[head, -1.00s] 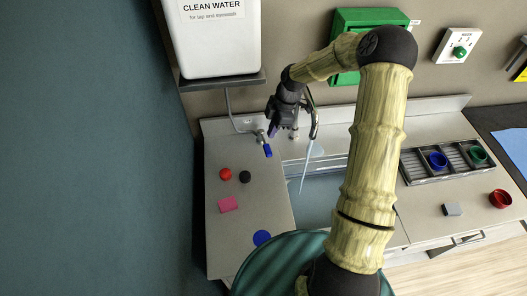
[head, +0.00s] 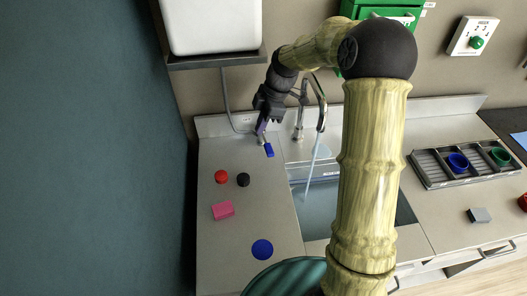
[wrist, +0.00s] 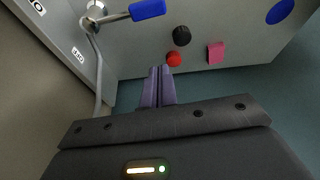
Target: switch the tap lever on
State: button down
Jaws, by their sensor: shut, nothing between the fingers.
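The tap lever has a blue handle (head: 268,150) on a metal stem at the back of the left counter, beside the sink. In the wrist view the blue handle (wrist: 148,9) is at the top, its stem running left to a round fitting. My gripper (head: 261,131) is shut and empty, just behind and left of the handle in the head view. In the wrist view its shut fingertips (wrist: 161,70) are apart from the handle. A curved spout (head: 322,112) stands over the sink, with a pale blue stream (head: 311,170) below it.
A red knob (head: 221,177), a black knob (head: 243,180), a pink block (head: 223,210) and a blue disc (head: 262,250) lie on the left counter. A white tank (head: 212,25) stands on a shelf above. My arm hides part of the sink (head: 325,205).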

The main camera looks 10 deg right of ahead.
aim_at(265, 141)
jog(key=p+x, duration=0.2)
jog(key=x, duration=0.7)
jog(key=shift+a+f, duration=0.15)
jog(key=shift+f, duration=0.05)
jog(key=d+p, duration=0.1)
jog(key=d, duration=0.2)
jog(key=shift+w+d+f+p, duration=0.1)
jog(key=shift+w+f+p, duration=0.05)
jog(key=shift+p, duration=0.15)
jog(key=shift+d, duration=0.3)
jog(key=shift+w+f, duration=0.1)
jog(key=shift+f, duration=0.05)
jog(key=shift+d, duration=0.15)
